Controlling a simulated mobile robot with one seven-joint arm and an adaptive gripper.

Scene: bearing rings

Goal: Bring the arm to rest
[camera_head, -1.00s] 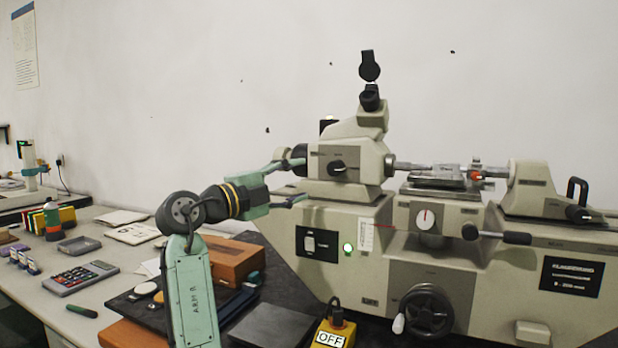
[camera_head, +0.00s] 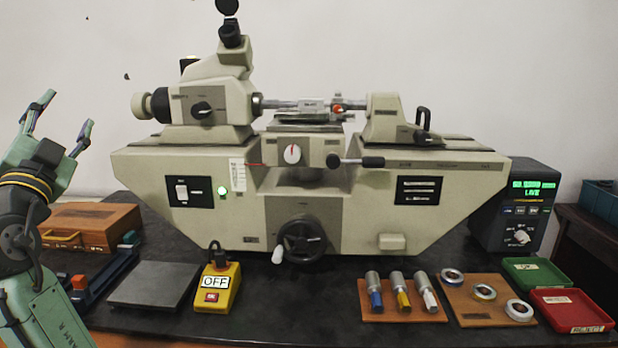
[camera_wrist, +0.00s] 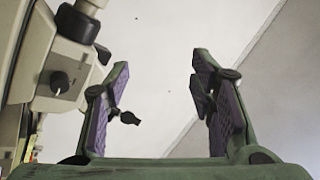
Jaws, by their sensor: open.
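My gripper (camera_head: 62,126) is raised at the left edge of the head view, its fingers spread and pointing up. In the wrist view my gripper (camera_wrist: 158,105) is open and empty, with purple pads facing each other and bare wall between them. The cream measuring machine (camera_head: 300,225) stands to the right of my gripper, and they are apart. Its eyepiece end also shows at the left of the wrist view (camera_wrist: 60,80).

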